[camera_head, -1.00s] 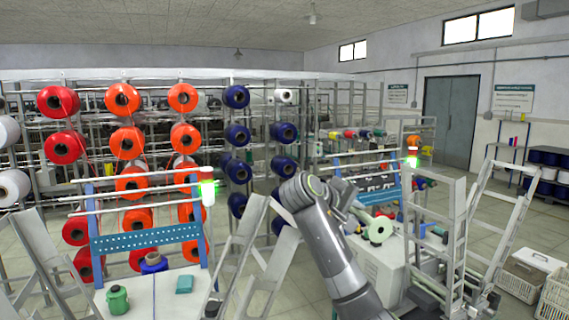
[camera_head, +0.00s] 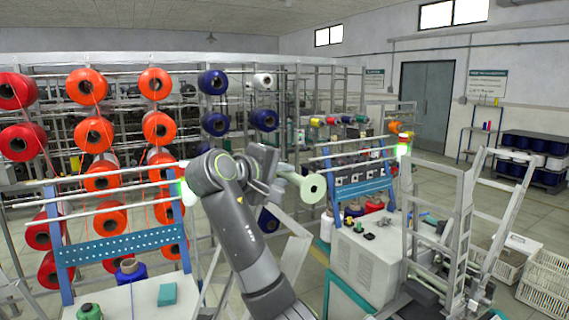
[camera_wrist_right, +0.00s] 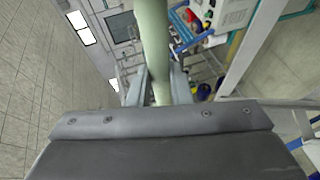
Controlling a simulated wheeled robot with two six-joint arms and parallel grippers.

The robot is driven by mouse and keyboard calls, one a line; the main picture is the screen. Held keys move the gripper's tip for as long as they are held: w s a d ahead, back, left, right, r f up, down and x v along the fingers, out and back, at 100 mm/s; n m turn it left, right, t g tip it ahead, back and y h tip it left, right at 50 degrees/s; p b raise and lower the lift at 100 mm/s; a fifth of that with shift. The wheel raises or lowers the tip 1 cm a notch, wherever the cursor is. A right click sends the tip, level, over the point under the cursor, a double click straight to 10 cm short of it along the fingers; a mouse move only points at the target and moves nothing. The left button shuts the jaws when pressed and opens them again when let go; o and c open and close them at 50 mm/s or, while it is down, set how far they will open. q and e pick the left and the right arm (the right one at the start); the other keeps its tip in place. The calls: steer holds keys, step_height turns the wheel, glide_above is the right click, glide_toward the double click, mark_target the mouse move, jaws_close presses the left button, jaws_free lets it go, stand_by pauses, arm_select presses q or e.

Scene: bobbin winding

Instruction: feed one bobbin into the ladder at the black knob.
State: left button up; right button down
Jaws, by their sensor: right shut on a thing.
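My right gripper (camera_head: 272,172) is shut on a pale green bobbin (camera_head: 313,188), whose flanged end faces the camera. The bobbin is held in the air, left of the grey machine. In the right wrist view the bobbin's long pale green barrel (camera_wrist_right: 155,45) runs between the fingers (camera_wrist_right: 158,88). A grey ladder-like frame (camera_head: 465,210) stands at the right, well apart from the bobbin. My left gripper is not in view.
The grey machine cabinet (camera_head: 362,265) stands between the bobbin and the right frame. A blue perforated rack (camera_head: 120,246) is at the left, with a green spool (camera_head: 89,312) on the table below. White baskets (camera_head: 545,280) sit at far right. Open floor lies behind.

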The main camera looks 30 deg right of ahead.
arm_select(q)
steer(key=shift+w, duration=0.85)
arm_select(e)
steer(key=shift+w+a+f, duration=0.1)
steer(key=shift+a+f, duration=0.35)
steer(key=shift+f, duration=0.4)
steer(key=shift+w+a+f, duration=0.1)
steer(key=shift+a+f, duration=0.35)
steer(key=shift+f, duration=0.4)
